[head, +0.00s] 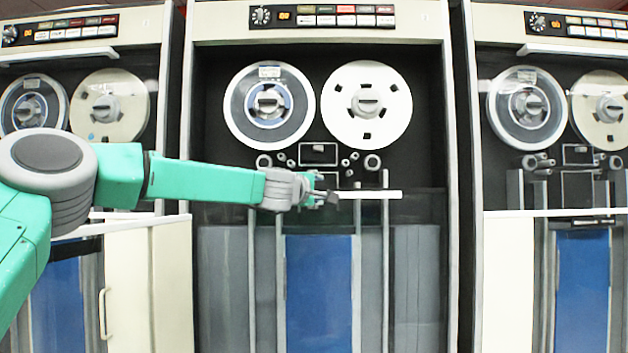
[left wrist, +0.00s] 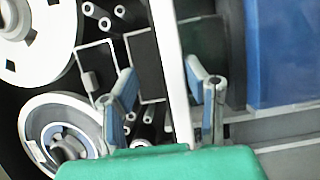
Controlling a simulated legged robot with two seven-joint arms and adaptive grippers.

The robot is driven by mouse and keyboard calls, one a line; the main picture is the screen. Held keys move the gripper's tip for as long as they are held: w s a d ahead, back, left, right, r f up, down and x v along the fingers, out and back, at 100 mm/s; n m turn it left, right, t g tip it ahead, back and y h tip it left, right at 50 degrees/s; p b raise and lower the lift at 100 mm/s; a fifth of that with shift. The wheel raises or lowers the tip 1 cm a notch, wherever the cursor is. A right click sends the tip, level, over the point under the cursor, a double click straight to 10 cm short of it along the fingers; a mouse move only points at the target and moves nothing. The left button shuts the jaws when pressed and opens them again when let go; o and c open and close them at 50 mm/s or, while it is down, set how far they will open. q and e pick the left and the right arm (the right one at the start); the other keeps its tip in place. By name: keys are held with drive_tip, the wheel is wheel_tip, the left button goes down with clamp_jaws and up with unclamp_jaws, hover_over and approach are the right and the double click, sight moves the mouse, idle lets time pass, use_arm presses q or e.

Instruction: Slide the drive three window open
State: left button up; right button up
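The middle tape drive's window (head: 420,240) is a dark, see-through pane across the lower half of the cabinet, its top edge below the reels. A white handle bar (head: 370,194) lies along this top edge. My left gripper (head: 322,192) is at the left part of the bar. In the left wrist view the bar (left wrist: 172,60) runs between the two fingers of my left gripper (left wrist: 165,95). The fingers stand apart on either side of it, with a visible gap on one side. No drive number is legible. My right gripper is out of view.
Two white-and-black reels (head: 367,103) sit above the window. Similar drives stand on the right (head: 547,120) and left (head: 80,110).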

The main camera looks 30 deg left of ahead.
use_arm(q)
drive_tip(key=r, duration=0.2)
drive_tip(key=a+r, duration=0.1)
drive_tip(key=r, duration=0.1)
drive_tip(key=shift+s+a+r, duration=0.1)
drive_tip(key=shift+a+r, duration=0.05)
drive_tip(key=shift+a, duration=0.05)
drive_tip(key=shift+a+r, duration=0.25)
drive_tip(key=shift+a, duration=0.15)
drive_tip(key=shift+d, duration=0.1)
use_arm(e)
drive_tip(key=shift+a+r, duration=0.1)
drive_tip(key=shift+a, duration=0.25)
use_arm(q)
drive_tip(key=shift+s+d+r, duration=0.15)
drive_tip(key=shift+r, duration=0.05)
drive_tip(key=s+d, duration=0.3)
drive_tip(key=s, duration=1.2)
drive_tip(key=shift+s+d+b, duration=0.25)
drive_tip(key=shift+d+b, duration=0.05)
drive_tip(key=shift+d, duration=0.1)
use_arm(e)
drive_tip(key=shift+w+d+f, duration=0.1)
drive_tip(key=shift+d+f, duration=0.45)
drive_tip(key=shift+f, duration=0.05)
